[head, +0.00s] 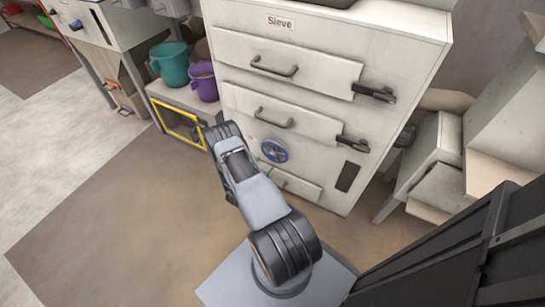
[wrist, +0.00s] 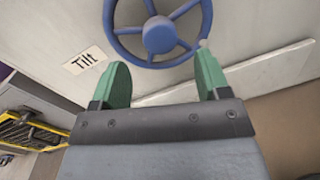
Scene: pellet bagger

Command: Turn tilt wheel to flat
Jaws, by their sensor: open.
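The tilt wheel (head: 273,151) is a blue spoked handwheel on the front of the white sieve cabinet. In the wrist view the wheel (wrist: 158,36) fills the top middle, with its upper rim cut off and a small pale knob at its lower right rim. A "Tilt" label (wrist: 84,60) is to its left. My gripper (wrist: 163,75) is open, its two green fingers apart, just below the wheel's hub and on either side of its lower rim. I cannot tell whether a finger touches the rim. In the head view my arm partly hides the gripper.
The sieve cabinet (head: 420,40) has drawers with handles and black latches (head: 374,93) right of the wheel. A teal bucket (head: 170,62), a purple bucket (head: 204,82) and a yellow-framed opening (head: 180,125) are to the left. The brown floor (head: 110,200) at left is clear.

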